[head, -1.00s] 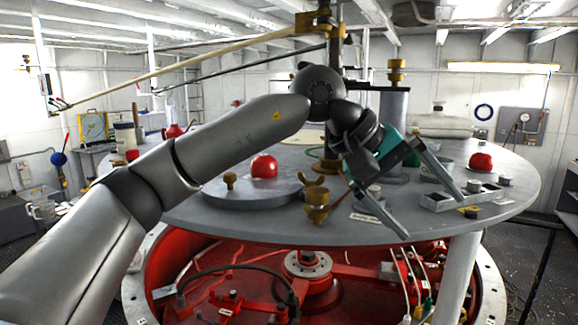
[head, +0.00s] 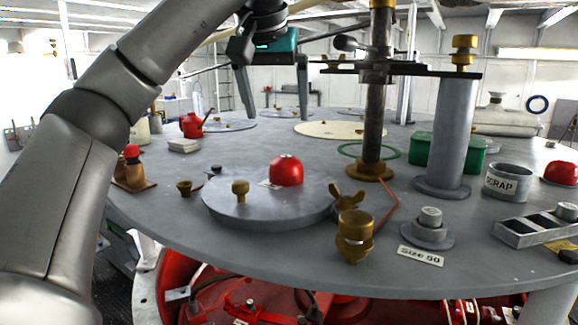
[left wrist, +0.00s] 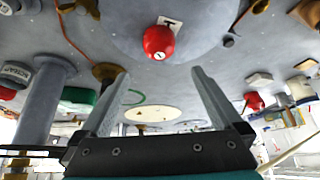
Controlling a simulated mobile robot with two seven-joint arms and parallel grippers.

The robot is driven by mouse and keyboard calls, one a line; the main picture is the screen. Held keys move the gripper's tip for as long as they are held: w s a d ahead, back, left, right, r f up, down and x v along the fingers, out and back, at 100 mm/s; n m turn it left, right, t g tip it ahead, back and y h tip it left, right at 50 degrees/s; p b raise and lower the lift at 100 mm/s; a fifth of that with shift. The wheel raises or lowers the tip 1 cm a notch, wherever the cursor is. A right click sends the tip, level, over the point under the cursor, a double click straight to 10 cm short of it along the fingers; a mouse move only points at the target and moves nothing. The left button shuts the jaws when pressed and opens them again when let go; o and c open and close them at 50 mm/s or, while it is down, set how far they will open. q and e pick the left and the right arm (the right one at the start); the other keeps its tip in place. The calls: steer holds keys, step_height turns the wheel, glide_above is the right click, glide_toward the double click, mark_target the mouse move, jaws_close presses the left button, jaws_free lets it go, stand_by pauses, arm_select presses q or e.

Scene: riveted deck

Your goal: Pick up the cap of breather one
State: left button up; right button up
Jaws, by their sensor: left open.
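The cap of breather one is a red dome (head: 286,170) on a raised round grey plate (head: 228,211), with a small white tag beside it. In the left wrist view the red cap (left wrist: 159,42) shows a "1" on a white dot. My left gripper (head: 274,112) is open and empty, fingers pointing down, above the table and higher in the picture than the cap. In the left wrist view its fingertips (left wrist: 160,72) are apart with nothing between them, and the cap lies clear beyond them. My right gripper is not in view.
A brass knob (head: 239,191) stands on the plate left of the cap. A brass fitting (head: 354,236), dark rod (head: 375,100) and grey post (head: 452,135) stand to the right. Another red dome (head: 561,172) is at the far right. A red can (head: 192,125) stands at the back left.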

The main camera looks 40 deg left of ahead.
mark_target(284, 159)
arm_select(q)
steer(key=b+x, duration=0.2)
steer(key=x, duration=0.6)
steer(key=shift+d+f+b, duration=0.1)
steer(key=shift+f+b, duration=0.2)
steer(key=shift+f, duration=0.05)
steer(key=shift+w+f, duration=0.1)
steer(key=shift+f, duration=0.15)
steer(key=shift+w+a+f, duration=0.2)
steer(key=shift+f, duration=0.35)
steer(key=x, duration=0.4)
steer(key=shift+f, duration=0.15)
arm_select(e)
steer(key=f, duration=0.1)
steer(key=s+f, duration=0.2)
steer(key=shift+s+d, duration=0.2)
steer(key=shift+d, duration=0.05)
arm_select(q)
steer(key=c, duration=1)
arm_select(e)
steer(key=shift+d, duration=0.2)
